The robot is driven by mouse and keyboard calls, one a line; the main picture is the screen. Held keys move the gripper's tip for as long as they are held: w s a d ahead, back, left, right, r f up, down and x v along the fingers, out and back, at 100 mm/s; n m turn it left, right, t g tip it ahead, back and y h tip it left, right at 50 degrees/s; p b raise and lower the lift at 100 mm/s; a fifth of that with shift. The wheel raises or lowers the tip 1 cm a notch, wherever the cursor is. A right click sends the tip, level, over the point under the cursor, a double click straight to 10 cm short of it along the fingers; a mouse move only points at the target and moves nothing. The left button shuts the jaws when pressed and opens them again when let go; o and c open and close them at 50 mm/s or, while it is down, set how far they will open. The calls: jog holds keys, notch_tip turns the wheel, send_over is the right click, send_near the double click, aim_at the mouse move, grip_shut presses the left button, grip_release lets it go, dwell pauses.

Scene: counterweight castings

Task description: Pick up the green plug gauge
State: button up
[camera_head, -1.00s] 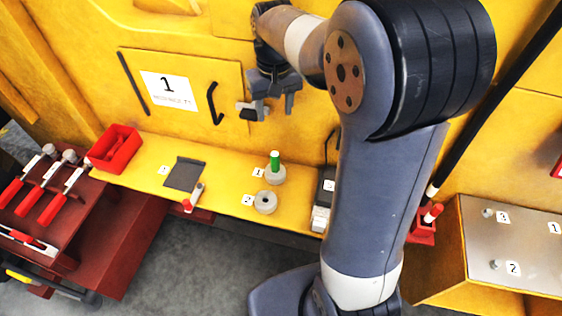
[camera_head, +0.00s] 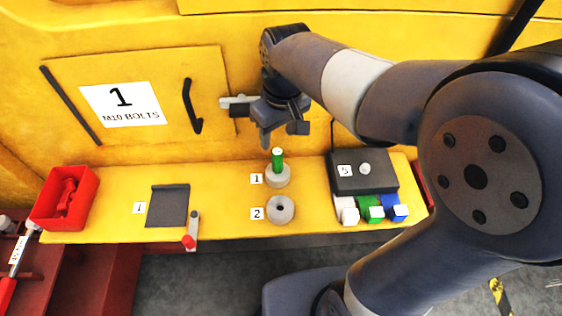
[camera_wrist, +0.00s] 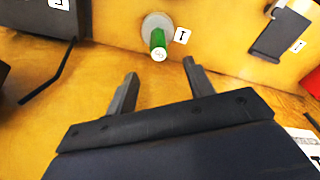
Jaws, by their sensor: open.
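The green plug gauge (camera_head: 277,158) stands upright in a round grey holder (camera_head: 278,177) beside the label 1 on the yellow shelf. My gripper (camera_head: 283,138) is above and slightly behind it in the head view, open and empty. In the wrist view the green plug gauge (camera_wrist: 158,42) shows with its pale end towards the camera, beyond the two open fingers of my gripper (camera_wrist: 160,82). The gauge is apart from the fingers.
A second grey holder (camera_head: 280,210), label 2, has an empty hole. A black box (camera_head: 362,172) with white, green and blue blocks stands to the right. A dark pad (camera_head: 168,206) and a red bin (camera_head: 66,198) are left. A door handle (camera_head: 190,106) juts out behind.

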aim_at(277, 151)
jog(key=f, duration=0.9)
jog(key=shift+w+a, duration=0.2)
jog(key=shift+w, duration=0.1)
jog(key=shift+c, duration=0.2)
grip_shut()
